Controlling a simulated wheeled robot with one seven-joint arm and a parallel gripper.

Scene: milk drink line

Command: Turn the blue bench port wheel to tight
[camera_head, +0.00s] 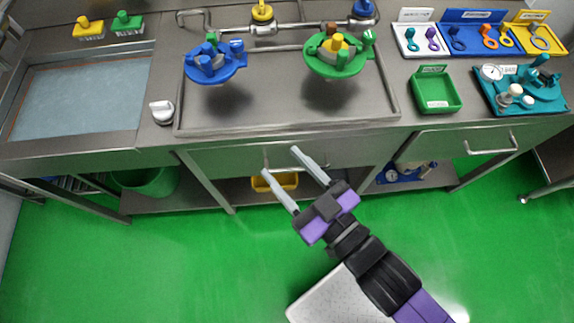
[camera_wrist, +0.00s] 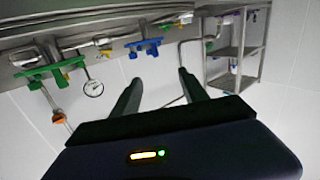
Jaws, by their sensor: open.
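The blue bench port wheel (camera_head: 214,70) sits at the left of the metal tray on the bench, with a small green part at its upper edge. A green wheel (camera_head: 337,66) with a yellow centre sits to its right. My gripper (camera_head: 281,162) is open and empty, in front of the bench's front edge. It is below and to the right of the blue wheel and apart from it. In the wrist view, the open fingers (camera_wrist: 158,76) have nothing between them. A blue fitting (camera_wrist: 144,47) shows beyond them there; I cannot tell whether it is the bench port wheel.
A pipe with a yellow wheel (camera_head: 263,12) and a blue wheel (camera_head: 364,9) runs behind the tray. A white knob (camera_head: 162,111) and a sink (camera_head: 78,100) are at left. A green bin (camera_head: 436,91) and a teal gauge stand (camera_head: 545,93) are at right. Drawer handles project at the front.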

